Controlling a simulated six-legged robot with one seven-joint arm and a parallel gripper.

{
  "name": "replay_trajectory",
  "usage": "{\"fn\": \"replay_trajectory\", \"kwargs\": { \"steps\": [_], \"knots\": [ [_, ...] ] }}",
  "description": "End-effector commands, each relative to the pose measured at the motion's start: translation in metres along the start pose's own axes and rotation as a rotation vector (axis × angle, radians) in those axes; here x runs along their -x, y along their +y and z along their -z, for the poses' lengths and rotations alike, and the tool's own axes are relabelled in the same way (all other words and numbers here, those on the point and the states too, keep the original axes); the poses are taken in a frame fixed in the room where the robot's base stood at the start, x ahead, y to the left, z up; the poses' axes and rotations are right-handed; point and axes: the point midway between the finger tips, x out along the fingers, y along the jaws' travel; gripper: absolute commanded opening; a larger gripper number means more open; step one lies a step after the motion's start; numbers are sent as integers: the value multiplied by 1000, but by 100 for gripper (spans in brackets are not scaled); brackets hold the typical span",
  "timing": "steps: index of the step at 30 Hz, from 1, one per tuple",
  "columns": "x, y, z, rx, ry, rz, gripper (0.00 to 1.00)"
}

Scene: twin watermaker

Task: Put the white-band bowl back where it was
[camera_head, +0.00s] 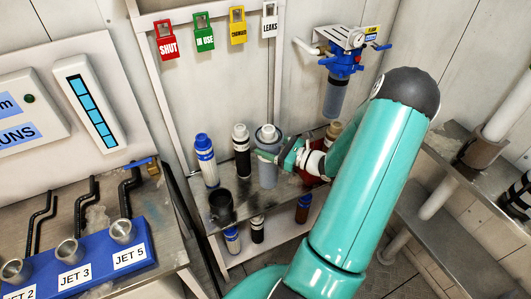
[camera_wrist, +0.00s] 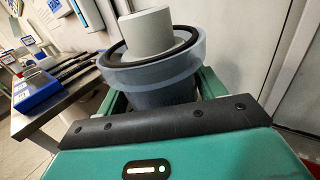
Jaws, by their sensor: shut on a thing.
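My gripper (camera_head: 283,155) is shut around a translucent blue-grey bowl (camera_head: 268,172) at the shelf unit in the head view. The wrist view shows this bowl (camera_wrist: 160,78) upright between the green fingers, with a dark ring at its wide rim and a pale cylinder (camera_wrist: 146,32) standing in it. A white band on this bowl cannot be made out; the fingers cover part of its side. Whether its base touches the shelf (camera_head: 240,205) cannot be told. Another blue-grey bowl (camera_head: 338,98) hangs under the blue wall-mounted filter head (camera_head: 345,62).
On the shelf, a blue-and-white cartridge (camera_head: 206,160) and a black cartridge (camera_head: 241,155) stand left of the held bowl, with a black cup (camera_head: 221,205) in front. A brownish item (camera_head: 333,130) is behind my arm. Several cartridges stand on the lower shelf (camera_head: 262,250). A bench (camera_head: 165,270) stands left.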

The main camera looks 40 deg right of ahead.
Motion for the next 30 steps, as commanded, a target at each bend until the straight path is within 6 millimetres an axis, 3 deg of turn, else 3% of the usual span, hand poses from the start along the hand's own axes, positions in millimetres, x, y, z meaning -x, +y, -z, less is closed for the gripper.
{"fn": "replay_trajectory", "kwargs": {
  "steps": [6,11,18,29,30],
  "knots": [
    [-19,-14,26,2,-2,-1,18],
    [-25,-19,35,2,-1,0,18],
    [-26,-20,64,0,-1,1,18],
    [-25,-20,68,2,-1,0,18],
    [-25,-20,70,2,1,1,71]
  ]
}}
